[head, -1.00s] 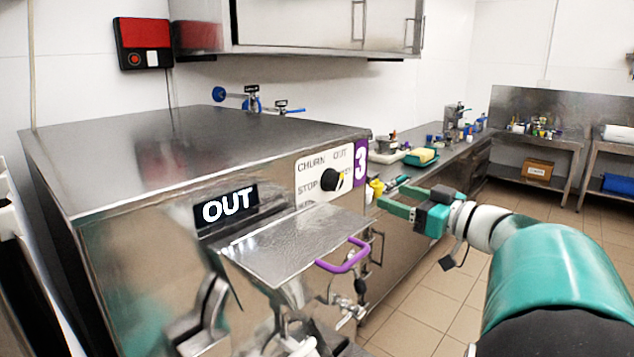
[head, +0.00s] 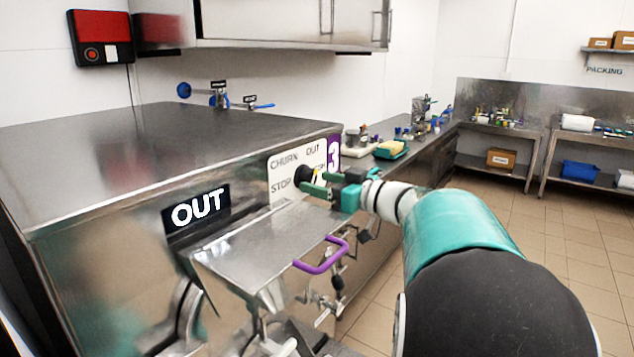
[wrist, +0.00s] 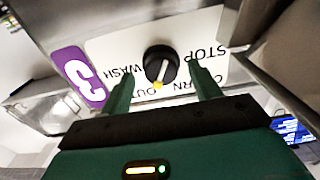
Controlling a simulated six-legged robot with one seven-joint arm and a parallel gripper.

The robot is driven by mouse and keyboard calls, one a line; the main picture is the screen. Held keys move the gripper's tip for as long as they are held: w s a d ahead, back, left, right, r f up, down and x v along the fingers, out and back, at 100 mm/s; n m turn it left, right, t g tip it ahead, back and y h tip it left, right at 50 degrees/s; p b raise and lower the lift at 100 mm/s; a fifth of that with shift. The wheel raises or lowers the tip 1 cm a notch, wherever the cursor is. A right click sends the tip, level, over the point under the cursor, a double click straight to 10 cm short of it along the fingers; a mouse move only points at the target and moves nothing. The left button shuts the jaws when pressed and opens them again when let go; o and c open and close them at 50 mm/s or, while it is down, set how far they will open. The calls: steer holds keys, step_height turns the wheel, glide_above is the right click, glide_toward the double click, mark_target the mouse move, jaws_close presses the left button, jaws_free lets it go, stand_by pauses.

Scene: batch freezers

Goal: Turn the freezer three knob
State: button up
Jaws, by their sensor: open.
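The freezer three knob (head: 304,174) is a black round dial on a white label plate (head: 281,186) lettered CHURN, OUT and STOP, beside a purple 3 tag (head: 334,153). In the wrist view the knob (wrist: 161,64) has a pale bar across its face and a yellow mark at its lower edge, near OUT. My gripper (head: 315,183) is open at the plate. Its two green fingers stand either side of the knob in the wrist view (wrist: 161,88), with gaps showing; I cannot tell how deep the fingertips reach along it.
Below the plate a steel lid (head: 262,240) with a purple handle (head: 321,256) juts out under my gripper. The freezer's steel top (head: 170,150) is clear. A counter (head: 420,147) with small items runs behind. Open tiled floor (head: 480,270) lies to the right.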

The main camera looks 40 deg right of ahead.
steer(key=shift+x, duration=0.8)
steer(key=shift+s+r, duration=0.1)
steer(key=c, duration=1)
steer(key=shift+o, duration=0.2)
